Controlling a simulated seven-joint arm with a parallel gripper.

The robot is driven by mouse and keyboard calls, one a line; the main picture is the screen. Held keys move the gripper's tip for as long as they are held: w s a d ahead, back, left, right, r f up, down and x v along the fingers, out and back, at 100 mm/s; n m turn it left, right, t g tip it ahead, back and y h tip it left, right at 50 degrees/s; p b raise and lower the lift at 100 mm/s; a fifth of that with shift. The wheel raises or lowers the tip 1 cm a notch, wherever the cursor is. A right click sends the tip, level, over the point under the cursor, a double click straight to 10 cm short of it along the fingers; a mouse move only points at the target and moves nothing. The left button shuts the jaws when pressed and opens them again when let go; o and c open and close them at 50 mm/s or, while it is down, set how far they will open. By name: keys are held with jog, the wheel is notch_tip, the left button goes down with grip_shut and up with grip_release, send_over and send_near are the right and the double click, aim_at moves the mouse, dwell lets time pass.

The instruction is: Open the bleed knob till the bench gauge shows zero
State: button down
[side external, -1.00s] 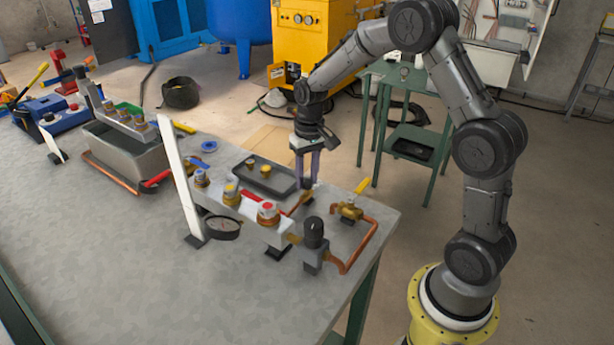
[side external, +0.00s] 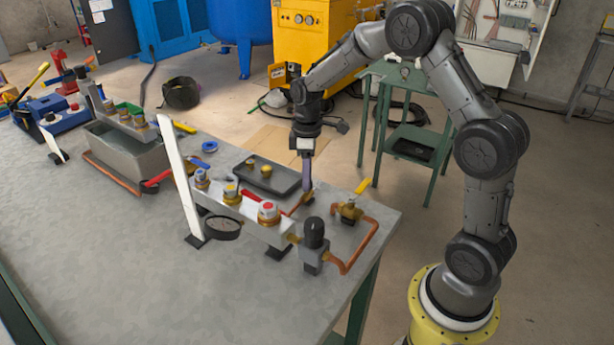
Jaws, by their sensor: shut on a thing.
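My gripper (side external: 307,186) points straight down at the bench, at the back of the manifold, just right of the black tray. Its fingers show edge-on, one covering the other. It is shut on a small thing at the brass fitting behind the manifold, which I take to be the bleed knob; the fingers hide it.
A black-topped regulator (side external: 314,233) stands at the manifold's right end. A brass valve with a yellow handle (side external: 363,186) and a copper pipe (side external: 362,250) lie right of my gripper. A black tray (side external: 285,186) holds brass fittings. The front of the bench (side external: 140,260) is clear.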

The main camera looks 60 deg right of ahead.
jog(key=shift+r+n, duration=0.1)
jog(key=shift+n, duration=1.5)
jog(key=c, duration=0.5)
grip_release()
jog(key=shift+c, duration=0.2)
notch_tip(320, 180, up, 14)
jog(key=shift+w+d, duration=0.2)
